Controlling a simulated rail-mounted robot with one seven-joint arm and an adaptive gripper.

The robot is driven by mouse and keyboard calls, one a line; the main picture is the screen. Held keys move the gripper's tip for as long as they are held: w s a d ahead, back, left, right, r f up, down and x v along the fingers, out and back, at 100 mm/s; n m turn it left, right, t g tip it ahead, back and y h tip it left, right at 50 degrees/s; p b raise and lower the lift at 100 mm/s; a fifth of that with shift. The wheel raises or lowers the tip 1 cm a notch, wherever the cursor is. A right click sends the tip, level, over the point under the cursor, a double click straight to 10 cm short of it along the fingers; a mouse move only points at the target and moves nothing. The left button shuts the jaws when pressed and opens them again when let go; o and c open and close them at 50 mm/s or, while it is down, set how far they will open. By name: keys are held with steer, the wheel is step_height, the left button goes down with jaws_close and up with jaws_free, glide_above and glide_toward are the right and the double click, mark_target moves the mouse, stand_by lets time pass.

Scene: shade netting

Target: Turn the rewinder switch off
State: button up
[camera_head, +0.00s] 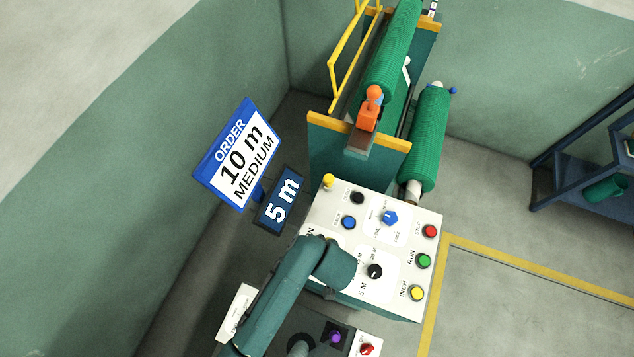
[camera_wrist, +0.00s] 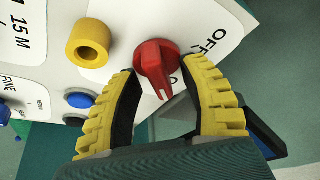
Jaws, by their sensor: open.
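The red rotary switch (camera_wrist: 157,62) sits on a white panel in the wrist view, with the letters OFF printed to its upper right. Its handle, with a white line on it, points down in the picture, not towards those letters. My gripper (camera_wrist: 161,70) is open, with one yellow, dark-padded finger on each side of the switch. I cannot tell whether either finger touches it. In the head view the white control panel (camera_head: 428,279) shows, but my arm covers its left part, hiding this switch and my gripper's fingers.
A yellow hollow knob (camera_wrist: 88,43) stands close left of the switch; a blue button (camera_wrist: 80,100) is below it. The panel also carries red (camera_head: 430,231), green (camera_head: 424,261) and yellow (camera_head: 417,293) buttons. Signs reading 10 m MEDIUM (camera_head: 240,158) and 5 m (camera_head: 280,201) stand left.

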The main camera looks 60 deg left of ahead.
steer(key=shift+c, duration=0.2)
jaws_close()
steer(key=shift+n, duration=0.3)
steer(key=n+g+p, duration=0.1)
steer(key=n, duration=0.2)
steer(key=shift+n+g, duration=0.3)
steer(key=n, duration=0.2)
steer(key=n+g+h, duration=0.1)
steer(key=n, duration=0.1)
steer(key=shift+n+g, duration=0.3)
steer(key=n, duration=0.2)
steer(key=n+g+h+b, duration=0.1)
steer(key=n, duration=0.2)
steer(key=shift+f+h, duration=0.15)
steer(key=shift+h, duration=0.15)
steer(key=shift+n+g+h+b, duration=0.4)
steer(key=shift+n+h, duration=0.4)
steer(key=shift+n, duration=1.3)
